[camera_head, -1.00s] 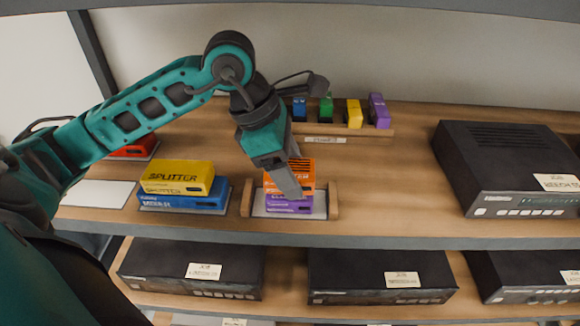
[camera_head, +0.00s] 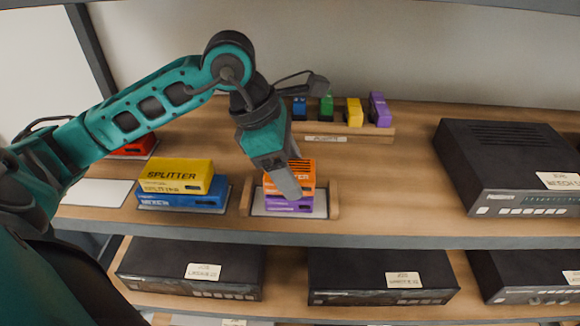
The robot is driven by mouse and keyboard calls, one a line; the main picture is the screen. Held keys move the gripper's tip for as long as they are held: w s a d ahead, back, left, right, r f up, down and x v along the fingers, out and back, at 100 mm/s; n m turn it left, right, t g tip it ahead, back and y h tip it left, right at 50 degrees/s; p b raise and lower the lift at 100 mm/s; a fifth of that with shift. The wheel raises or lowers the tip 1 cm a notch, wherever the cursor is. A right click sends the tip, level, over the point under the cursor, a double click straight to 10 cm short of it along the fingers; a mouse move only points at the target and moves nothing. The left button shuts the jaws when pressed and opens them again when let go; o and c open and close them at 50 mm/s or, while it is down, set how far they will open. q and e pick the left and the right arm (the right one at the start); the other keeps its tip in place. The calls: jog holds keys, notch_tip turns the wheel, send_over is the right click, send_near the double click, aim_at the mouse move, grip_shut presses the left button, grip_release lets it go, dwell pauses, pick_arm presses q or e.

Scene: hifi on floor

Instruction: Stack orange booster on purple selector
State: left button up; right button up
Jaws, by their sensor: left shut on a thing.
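The orange booster (camera_head: 301,175) is a box with dark print on its front. It sits directly above the purple selector (camera_head: 291,204), and the two look to be touching. The purple selector rests on a white pad in a low wooden holder (camera_head: 333,200) on the upper shelf. My left gripper (camera_head: 290,190) comes down from above and is shut on the orange booster. My right gripper is not in view.
A yellow splitter (camera_head: 175,174) lies on a blue mixer (camera_head: 183,201) to the left. A red box (camera_head: 134,147) stands behind them. A rack (camera_head: 344,135) of small coloured blocks is at the back.

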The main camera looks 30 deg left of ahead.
pick_arm(q)
jog(key=shift+f+b, duration=0.3)
dwell(0.4)
jog(key=o, duration=1.2)
jog(key=shift+v, duration=3.8)
jog(key=shift+d, duration=0.15)
